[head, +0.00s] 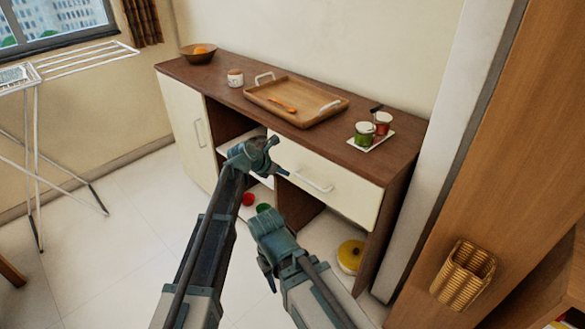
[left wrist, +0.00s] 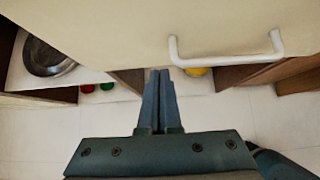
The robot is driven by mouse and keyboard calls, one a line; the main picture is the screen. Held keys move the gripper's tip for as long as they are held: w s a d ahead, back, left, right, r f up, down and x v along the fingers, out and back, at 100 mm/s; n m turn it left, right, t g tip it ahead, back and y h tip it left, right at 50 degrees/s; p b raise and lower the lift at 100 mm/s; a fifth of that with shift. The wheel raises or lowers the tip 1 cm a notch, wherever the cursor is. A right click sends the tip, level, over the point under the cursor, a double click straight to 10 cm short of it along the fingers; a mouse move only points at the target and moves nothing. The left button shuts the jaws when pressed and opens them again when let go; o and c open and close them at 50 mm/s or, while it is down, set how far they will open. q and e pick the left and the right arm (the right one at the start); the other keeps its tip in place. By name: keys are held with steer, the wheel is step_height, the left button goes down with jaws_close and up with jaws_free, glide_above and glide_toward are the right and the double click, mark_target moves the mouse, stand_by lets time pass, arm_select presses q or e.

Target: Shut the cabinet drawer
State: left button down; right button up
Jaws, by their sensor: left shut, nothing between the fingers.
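The cabinet (head: 400,190) has a brown top and a cream drawer (head: 345,193) with a white bar handle (head: 312,182). The drawer front lies close under the top's front edge; I cannot tell exactly how far it stands out. My left gripper (head: 284,172) is shut and empty, at the left part of the drawer front. In the left wrist view, its closed fingers (left wrist: 158,72) point at the lower edge of the cream front (left wrist: 110,35), left of the handle (left wrist: 225,58). Contact is unclear. My right arm's end (head: 270,240) is lower, before the cabinet; its fingers are unclear.
On top stand a bowl (head: 198,54), a white jar (head: 235,78), a wooden tray (head: 325,112) and a small plate with jars (head: 372,142). A yellow pot (head: 351,256) sits below right. A drying rack (head: 36,150) stands left. A woven basket (head: 463,275) is at right.

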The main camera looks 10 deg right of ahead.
arm_select(q)
steer(key=p+v, duration=0.6)
steer(key=v, duration=0.4)
steer(key=s+a+f+m+g+y, duration=0.2)
steer(key=s+a+f+m+y, duration=0.15)
steer(key=s+a+m, duration=0.9)
steer(key=s+a+f+m+g+y, duration=0.2)
steer(key=s+a+f+m+y, duration=0.15)
steer(key=s+a+m, duration=0.9)
steer(key=s+d+r+m+g+y, duration=0.1)
steer(key=s+d+m, duration=0.1)
steer(key=s+d, duration=0.3)
steer(key=s+d+m+y, duration=0.1)
steer(key=s+d+m, duration=0.1)
steer(key=d, duration=0.5)
step_height(320, 180, up, 12)
steer(key=p, duration=1.2)
steer(key=shift+h+p, duration=0.3)
